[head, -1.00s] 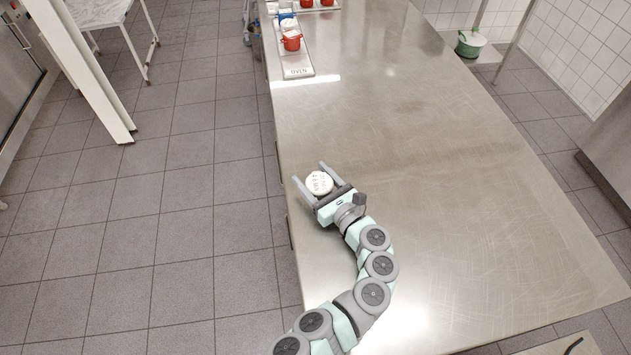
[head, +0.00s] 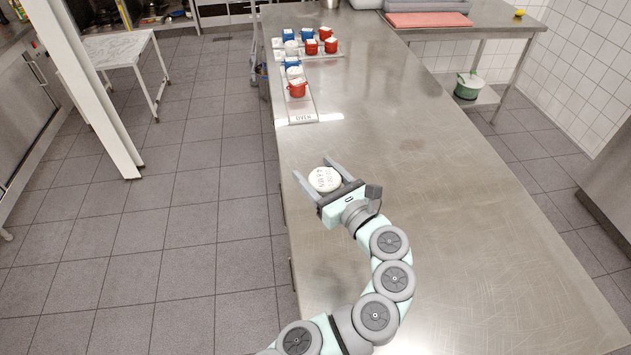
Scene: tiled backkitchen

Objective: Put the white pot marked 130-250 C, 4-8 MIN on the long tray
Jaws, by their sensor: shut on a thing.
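A white pot (head: 325,179) with dark lettering on its top sits between the fingers of my gripper (head: 324,179); the lettering is too small to read. My gripper is shut on it, over the left side of the steel table (head: 430,210). A narrow tray (head: 304,118) marked OVEN lies farther back along the table's left edge. A red pot (head: 298,89), a white pot (head: 294,73) and a blue pot (head: 291,62) stand in a row on it. The near end of this tray, around the lettering, is bare.
Behind the OVEN tray, a crosswise tray (head: 338,56) holds several red, blue and white pots. Bare steel lies between my gripper and the OVEN tray. A pale post (head: 88,100) stands at left.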

